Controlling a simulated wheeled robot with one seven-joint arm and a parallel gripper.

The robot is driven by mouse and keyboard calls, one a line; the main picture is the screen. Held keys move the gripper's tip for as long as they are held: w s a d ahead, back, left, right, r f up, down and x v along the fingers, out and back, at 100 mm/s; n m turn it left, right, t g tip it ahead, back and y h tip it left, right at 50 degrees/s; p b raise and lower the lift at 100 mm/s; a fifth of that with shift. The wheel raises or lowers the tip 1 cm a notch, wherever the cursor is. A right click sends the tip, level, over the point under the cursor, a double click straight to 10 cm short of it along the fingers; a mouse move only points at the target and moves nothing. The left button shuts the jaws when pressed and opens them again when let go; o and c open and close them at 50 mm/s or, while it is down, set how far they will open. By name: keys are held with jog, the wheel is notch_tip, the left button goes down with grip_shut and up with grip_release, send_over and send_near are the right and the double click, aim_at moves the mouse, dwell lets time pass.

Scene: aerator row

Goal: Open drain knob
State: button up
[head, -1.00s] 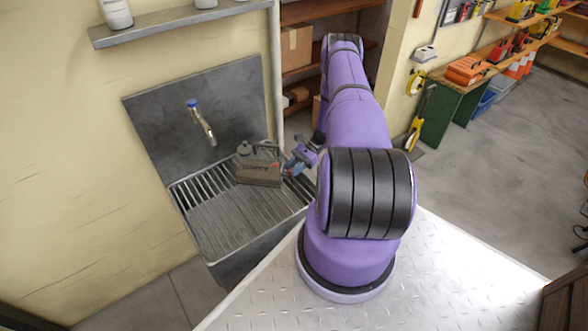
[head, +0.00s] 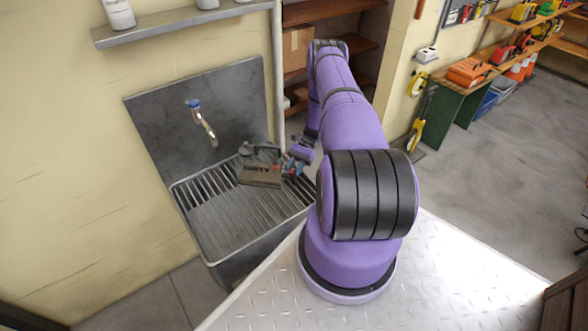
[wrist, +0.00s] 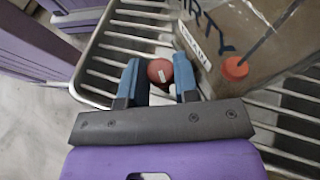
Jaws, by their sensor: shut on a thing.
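A grey-brown tank (head: 261,174) lettered "DIRTY" sits on the slatted sink rack, appearing tilted back. In the wrist view the tank (wrist: 245,30) fills the upper right, with a small label reading "DRAIN" on it. A dull red round knob (wrist: 160,70) with a white mark lies between my blue fingertips, near that label. A second orange-red knob (wrist: 235,68) is on the tank's face, to the right and apart from the fingers. My gripper (wrist: 159,76) is shut on the dull red knob. In the head view my gripper (head: 290,168) is at the tank's right side.
The metal sink (head: 215,215) has a slatted rack with bare room left of the tank. A tap with a blue top (head: 202,120) stands out from the backplate above. A grey shelf (head: 180,22) with white containers is higher up. A pipe stands right of the sink.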

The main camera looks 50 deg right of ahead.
jog(key=o, duration=0.9)
jog(key=v, duration=1)
jog(key=shift+d+r, duration=0.1)
jog(key=shift+d, duration=0.25)
